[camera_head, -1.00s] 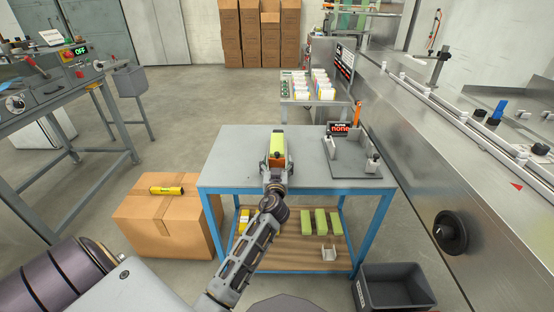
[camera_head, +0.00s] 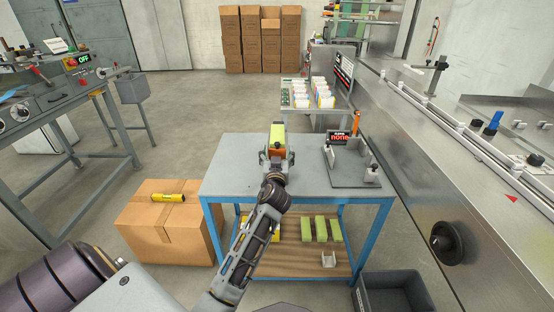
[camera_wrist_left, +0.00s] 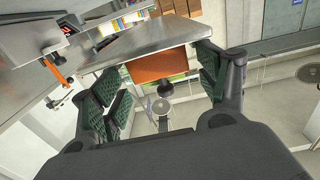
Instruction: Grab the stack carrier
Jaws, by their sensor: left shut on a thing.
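My left gripper (camera_head: 277,158) is shut on the stack carrier (camera_head: 277,136), which shows yellow-green with a dark top end and some orange between the fingers. It is in front of the far edge of the blue-legged table (camera_head: 235,175) in the head view. In the left wrist view an orange face of the carrier (camera_wrist_left: 160,66) shows between the two green-padded fingers of my left gripper (camera_wrist_left: 158,88), with a black round knob below it. The fingers hide part of the carrier. My right gripper is not in view.
A grey fixture plate (camera_head: 355,178) with a sign reading "none" is on the table's right. Green blocks (camera_head: 321,230) lie on the lower shelf. A cardboard box (camera_head: 165,235) with a yellow roll stands left, a dark bin (camera_head: 395,302) at right front. A steel conveyor machine (camera_head: 445,160) runs along the right.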

